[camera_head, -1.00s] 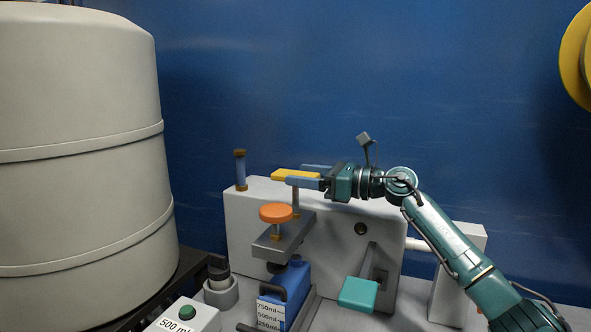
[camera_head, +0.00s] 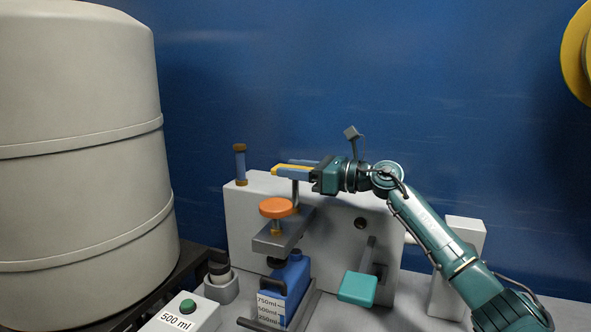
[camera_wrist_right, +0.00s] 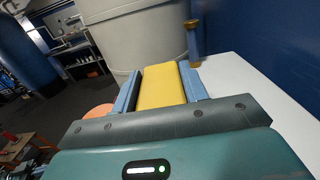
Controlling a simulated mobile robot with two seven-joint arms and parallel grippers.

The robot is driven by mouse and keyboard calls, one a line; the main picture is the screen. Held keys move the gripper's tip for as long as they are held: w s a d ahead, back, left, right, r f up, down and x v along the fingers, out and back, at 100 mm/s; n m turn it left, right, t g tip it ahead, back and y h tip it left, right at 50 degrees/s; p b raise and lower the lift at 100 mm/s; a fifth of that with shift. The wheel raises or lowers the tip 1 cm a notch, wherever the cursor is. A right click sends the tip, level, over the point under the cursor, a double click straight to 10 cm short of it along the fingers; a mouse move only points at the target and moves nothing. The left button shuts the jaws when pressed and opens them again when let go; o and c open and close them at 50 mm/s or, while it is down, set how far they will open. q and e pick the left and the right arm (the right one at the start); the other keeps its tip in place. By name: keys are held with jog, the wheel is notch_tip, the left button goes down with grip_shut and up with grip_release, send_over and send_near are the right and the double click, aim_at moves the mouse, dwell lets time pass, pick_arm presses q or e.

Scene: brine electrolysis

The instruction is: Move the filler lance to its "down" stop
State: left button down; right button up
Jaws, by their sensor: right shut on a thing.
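The filler lance's yellow handle (camera_head: 292,170) sits on top of a metal rod in front of the white filler housing (camera_head: 330,217). My right gripper (camera_head: 297,168) is shut on this yellow handle, with a blue finger on each side. In the right wrist view the yellow handle (camera_wrist_right: 162,86) lies between the two fingers (camera_wrist_right: 162,92). Below it are an orange knob (camera_head: 276,207) and a grey bracket (camera_head: 283,236). A blue bottle (camera_head: 290,280) with volume marks stands under the bracket. My left gripper is not in view.
A large beige tank (camera_head: 80,150) fills the left side. A blue post with brown ends (camera_head: 240,165) stands on the housing. A teal pedal-like block (camera_head: 357,289) juts out at the front. A white box with a green button (camera_head: 188,306) is labelled 500 ml.

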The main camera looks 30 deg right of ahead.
jog(key=c, duration=0.5)
jog(key=shift+f+b, duration=0.3)
jog(key=shift+f, duration=0.05)
jog(key=shift+c, duration=0.2)
notch_tip(320, 180, down, 3)
jog(key=shift+b, duration=1.1)
jog(key=shift+f+b, duration=0.3)
jog(key=shift+f, duration=0.1)
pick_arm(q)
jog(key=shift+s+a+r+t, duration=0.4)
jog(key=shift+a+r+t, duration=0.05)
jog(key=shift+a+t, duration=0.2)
pick_arm(e)
jog(key=shift+f, duration=0.15)
jog(key=o, duration=1)
jog(key=shift+f, duration=0.1)
jog(key=o, duration=0.4)
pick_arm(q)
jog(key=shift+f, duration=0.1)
pick_arm(e)
jog(key=shift+s+d, duration=0.1)
